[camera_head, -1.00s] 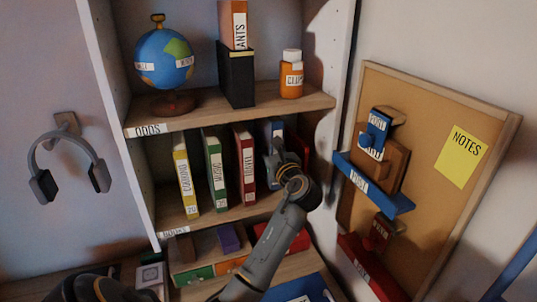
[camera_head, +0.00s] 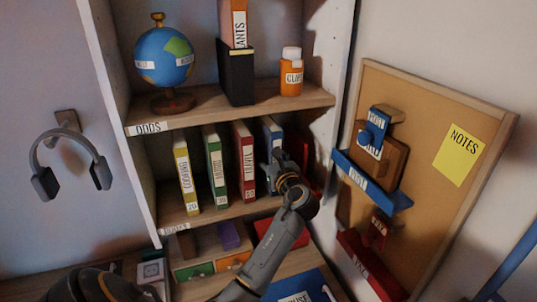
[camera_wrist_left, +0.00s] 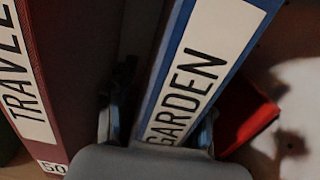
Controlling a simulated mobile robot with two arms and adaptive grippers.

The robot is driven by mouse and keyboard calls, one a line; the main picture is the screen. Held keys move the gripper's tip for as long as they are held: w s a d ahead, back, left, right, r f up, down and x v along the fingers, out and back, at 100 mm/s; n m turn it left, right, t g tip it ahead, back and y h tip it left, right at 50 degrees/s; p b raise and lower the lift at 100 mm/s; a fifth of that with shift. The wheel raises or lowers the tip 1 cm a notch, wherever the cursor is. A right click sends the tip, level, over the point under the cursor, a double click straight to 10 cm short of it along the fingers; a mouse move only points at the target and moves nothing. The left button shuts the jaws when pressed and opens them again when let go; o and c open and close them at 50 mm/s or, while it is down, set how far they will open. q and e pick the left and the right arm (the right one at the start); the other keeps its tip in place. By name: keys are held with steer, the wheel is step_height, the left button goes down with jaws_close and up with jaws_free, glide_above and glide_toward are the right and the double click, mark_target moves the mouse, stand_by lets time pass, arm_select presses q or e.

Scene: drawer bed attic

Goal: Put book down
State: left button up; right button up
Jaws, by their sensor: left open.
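The blue GARDEN book (camera_head: 271,134) stands on the middle shelf (camera_head: 205,217), to the right of the red TRAVEL book (camera_head: 244,160). My left gripper (camera_head: 274,168) is at its spine and hides the lower part in the head view. In the left wrist view the blue book (camera_wrist_left: 195,75) leans a little in the picture, and the open fingers (camera_wrist_left: 158,127) lie on either side of it. The TRAVEL book (camera_wrist_left: 45,85) is left of the fingers there. I cannot tell whether a finger touches the blue book. My right gripper is not in view.
Yellow (camera_head: 186,175) and green (camera_head: 215,165) books stand farther left on the shelf. A red object (camera_wrist_left: 245,115) lies close to the right of the fingers. The shelf above holds a globe (camera_head: 165,55) and an orange bottle (camera_head: 291,78). A corkboard (camera_head: 430,190) is at right.

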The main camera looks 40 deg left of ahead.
arm_select(q)
steer(key=b+v, duration=0.2)
steer(key=v, duration=1)
